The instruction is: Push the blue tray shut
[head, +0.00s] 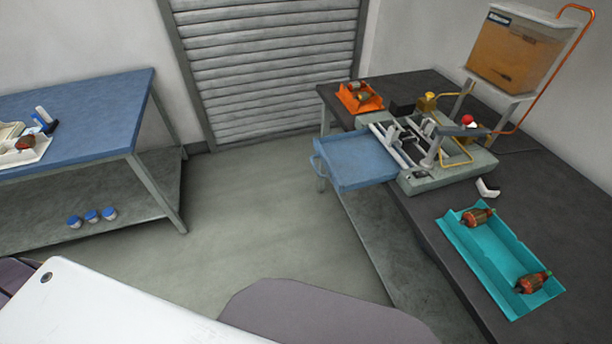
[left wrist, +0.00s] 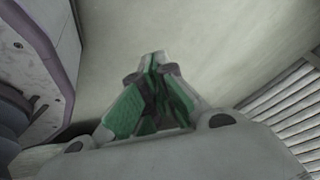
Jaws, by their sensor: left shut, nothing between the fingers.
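The blue tray (head: 352,160) sticks out to the left from the winding machine (head: 440,165) on the dark table. It stands open past the table's left edge, with a blue handle (head: 317,165) at its outer end. My left gripper (left wrist: 153,62) shows only in the left wrist view. Its green-padded fingers are shut with nothing between them, over bare floor. The tray is not in the left wrist view. My right gripper is in neither view.
On the dark table (head: 420,212) lie a teal tray (head: 490,255) with two armatures and an orange bin (head: 359,98). A blue workbench (head: 85,112) stands at left. The floor between (head: 245,215) is clear.

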